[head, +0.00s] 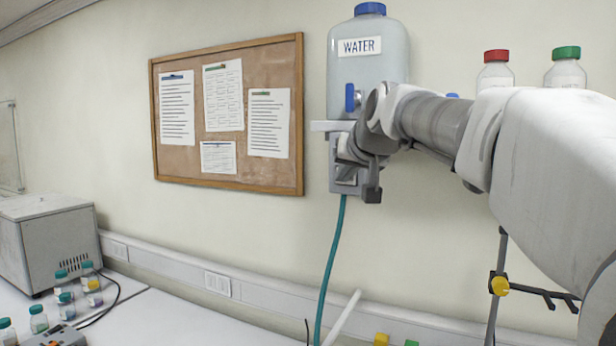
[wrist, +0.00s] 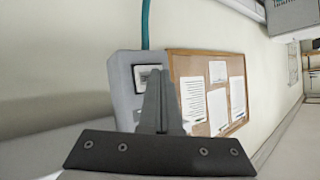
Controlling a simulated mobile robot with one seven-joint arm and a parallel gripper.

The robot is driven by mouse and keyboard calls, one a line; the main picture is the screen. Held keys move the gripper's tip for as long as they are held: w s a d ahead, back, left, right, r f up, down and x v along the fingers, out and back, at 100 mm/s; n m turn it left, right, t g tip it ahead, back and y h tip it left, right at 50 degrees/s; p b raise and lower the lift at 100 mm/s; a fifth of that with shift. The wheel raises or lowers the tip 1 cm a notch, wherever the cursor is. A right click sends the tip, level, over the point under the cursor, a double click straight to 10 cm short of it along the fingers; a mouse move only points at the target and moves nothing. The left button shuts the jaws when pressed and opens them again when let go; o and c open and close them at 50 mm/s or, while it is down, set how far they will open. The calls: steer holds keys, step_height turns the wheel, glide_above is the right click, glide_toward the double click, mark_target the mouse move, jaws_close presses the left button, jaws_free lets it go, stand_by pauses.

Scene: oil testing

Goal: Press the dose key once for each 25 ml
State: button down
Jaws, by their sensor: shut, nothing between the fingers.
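A grey dosing box (head: 336,180) is fixed to the wall under the water tank (head: 368,85), which has a blue cap and a WATER label. A teal hose (head: 330,265) runs down from the box. My gripper (head: 372,192) is in front of the box and hides much of it. In the wrist view the shut, empty fingers (wrist: 157,75) overlap the face of the box (wrist: 122,75), beside a small framed window (wrist: 142,74). I cannot tell whether the fingertips touch it. The window's reading is too small to make out, and the dose key cannot be made out.
A blue tap lever (head: 350,97) is on the tank, just above my wrist. A cork notice board (head: 228,165) hangs to the left. Bottles with red (head: 496,72) and green (head: 566,70) caps stand behind my arm. Several small bottles (head: 88,280) stand on the bench at left.

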steer(key=shift+w+d, duration=0.1)
stand_by(0.5)
steer(key=shift+s+a+b, duration=0.35)
steer(key=shift+s+a, duration=0.15)
steer(key=shift+s, duration=0.25)
steer(key=shift+s, duration=0.1)
steer(key=s+a, duration=0.1)
steer(key=s, duration=0.1)
steer(key=s+a+b, duration=0.1)
steer(key=s, duration=0.1)
steer(key=shift+s+a, duration=0.1)
steer(key=shift+a, duration=0.1)
stand_by(0.4)
steer(key=s+d+f+g+h, duration=0.1)
steer(key=s+d+f+g, duration=0.2)
steer(key=s+f, duration=1)
steer(key=s+d+f+n+g, duration=0.1)
steer(key=s+d+f+g, duration=0.2)
steer(key=s+f, duration=1.1)
step_height(320, 180, down, 2)
steer(key=shift+f+g+h, duration=0.25)
steer(key=shift+g+h, duration=0.05)
steer(key=shift+h, duration=0.1)
steer(key=shift+d, duration=0.1)
stand_by(2.2)
